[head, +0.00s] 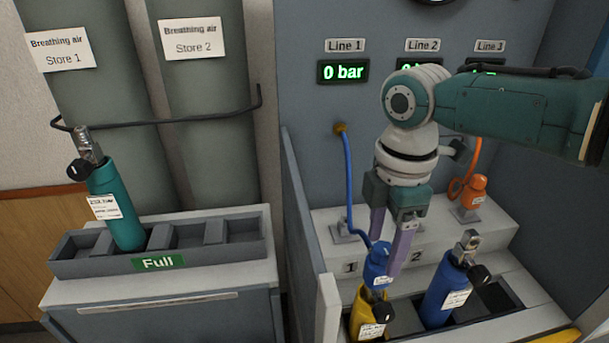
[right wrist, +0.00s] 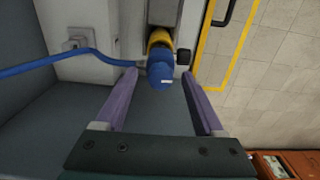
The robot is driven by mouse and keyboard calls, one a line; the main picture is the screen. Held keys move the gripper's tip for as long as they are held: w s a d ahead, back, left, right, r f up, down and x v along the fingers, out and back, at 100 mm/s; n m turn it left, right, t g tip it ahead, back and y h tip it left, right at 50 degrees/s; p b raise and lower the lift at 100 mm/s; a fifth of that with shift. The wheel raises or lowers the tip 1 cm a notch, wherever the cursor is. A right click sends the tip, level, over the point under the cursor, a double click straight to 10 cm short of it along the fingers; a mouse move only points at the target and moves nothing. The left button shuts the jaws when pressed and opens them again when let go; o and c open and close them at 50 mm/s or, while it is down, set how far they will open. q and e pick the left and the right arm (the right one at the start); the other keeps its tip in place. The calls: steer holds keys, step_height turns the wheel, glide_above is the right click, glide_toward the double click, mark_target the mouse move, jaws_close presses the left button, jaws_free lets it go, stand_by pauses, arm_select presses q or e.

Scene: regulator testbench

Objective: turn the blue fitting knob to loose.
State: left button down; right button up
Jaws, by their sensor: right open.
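The blue fitting knob (head: 377,262) sits on top of the yellow cylinder (head: 371,312), with a blue hose (head: 349,185) running from it up to the panel. In the right wrist view the knob (right wrist: 161,75) lies between and slightly beyond the fingertips. My right gripper (head: 387,250) comes down from above with its purple fingers open, one on each side of the knob; contact cannot be seen. The right wrist view shows a gap between the knob and both fingers (right wrist: 165,88). My left gripper is not in view.
A blue cylinder (head: 440,290) stands close on the right in the same rack. An orange fitting (head: 474,191) is parked at the back right. The Line 1 display (head: 343,71) reads 0 bar. A teal cylinder (head: 117,208) stands in the tray marked Full (head: 158,262) at left.

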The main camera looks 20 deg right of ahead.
mark_target(384, 247)
step_height(384, 247, up, 10)
steer(key=shift+p, duration=0.4)
stand_by(0.4)
